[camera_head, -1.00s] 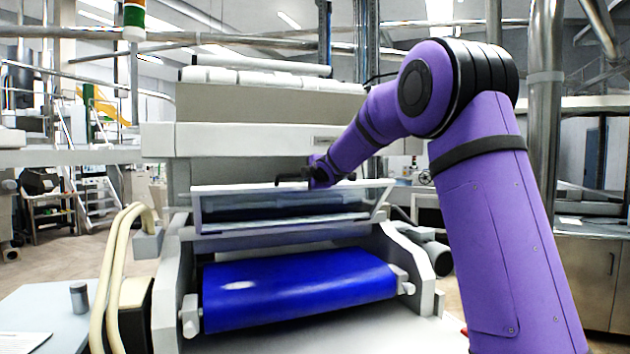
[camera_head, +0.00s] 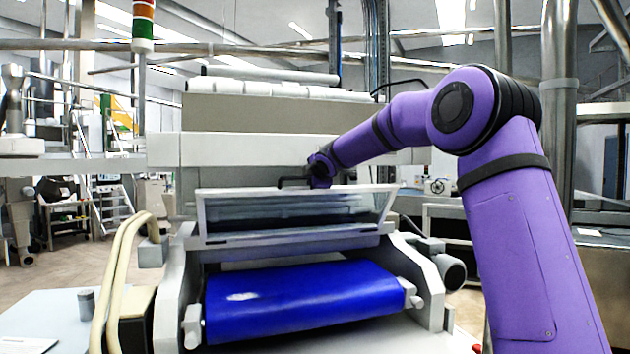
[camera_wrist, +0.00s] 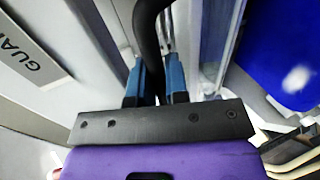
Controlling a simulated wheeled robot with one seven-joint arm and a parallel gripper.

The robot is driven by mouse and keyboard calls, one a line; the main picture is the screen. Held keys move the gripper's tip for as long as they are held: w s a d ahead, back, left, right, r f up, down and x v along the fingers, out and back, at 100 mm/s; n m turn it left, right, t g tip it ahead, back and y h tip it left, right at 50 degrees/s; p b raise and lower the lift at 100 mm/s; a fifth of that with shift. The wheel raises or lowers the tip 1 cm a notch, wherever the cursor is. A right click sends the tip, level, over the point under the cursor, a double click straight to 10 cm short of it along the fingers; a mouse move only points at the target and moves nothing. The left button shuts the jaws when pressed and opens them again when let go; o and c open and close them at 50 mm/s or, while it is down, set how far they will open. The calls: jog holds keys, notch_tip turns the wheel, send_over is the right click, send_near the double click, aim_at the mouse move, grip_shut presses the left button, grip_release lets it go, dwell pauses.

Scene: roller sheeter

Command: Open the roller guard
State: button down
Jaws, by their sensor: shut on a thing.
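The roller guard (camera_head: 295,212) is a clear panel in a white frame. In the head view it stands tilted up above the blue roller (camera_head: 305,298), with its handle edge raised towards the machine's upper housing. My gripper (camera_head: 302,181) is at the guard's top edge, on the black bar handle (camera_head: 290,182). In the wrist view the blue fingers of my gripper (camera_wrist: 155,75) are shut on either side of the black handle (camera_wrist: 149,25). The blue roller also shows at the right of the wrist view (camera_wrist: 285,45).
The machine's pale upper housing (camera_head: 240,150) is close behind the guard. In the wrist view a label (camera_wrist: 28,50) reading "GUA..." is on the housing. Cream hoses (camera_head: 115,275) and a side table (camera_head: 45,310) are at the left. Open space lies in front of the roller.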

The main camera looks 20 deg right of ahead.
dwell(0.4)
jog(key=c, duration=1.1)
grip_release()
jog(key=shift+c, duration=0.2)
jog(key=v, duration=1)
jog(key=shift+s+r, duration=0.15)
jog(key=shift+s, duration=0.2)
jog(key=shift+a, duration=0.15)
